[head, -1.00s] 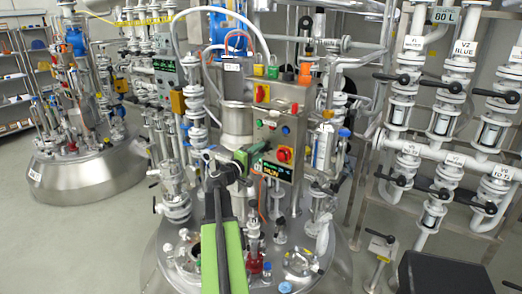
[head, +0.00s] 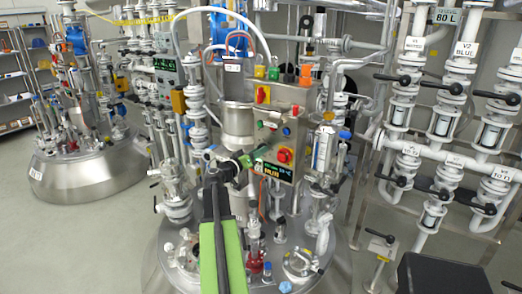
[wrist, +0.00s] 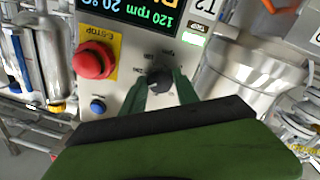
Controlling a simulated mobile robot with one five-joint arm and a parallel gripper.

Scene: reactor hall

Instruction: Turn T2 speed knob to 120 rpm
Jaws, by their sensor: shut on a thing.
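The T2 control panel (head: 287,120) stands above the near vessel. In the wrist view it appears upside down. Its dark round speed knob (wrist: 158,80) sits below the display in that view. My gripper (wrist: 160,84) is shut on the knob, with a green finger on either side. The display (wrist: 145,12) reads 120 rpm and 20 °C, partly cut off by the frame edge. In the head view my gripper (head: 253,157) reaches the panel's left side and hides the knob. The display there (head: 275,171) is too small to read fully.
A red E-STOP button (wrist: 94,60) and a blue button (wrist: 98,105) sit beside the knob. The near vessel lid (head: 170,245) carries several fittings. White valve pipes (head: 400,140) stand at the right. Open floor (head: 90,240) lies at the left.

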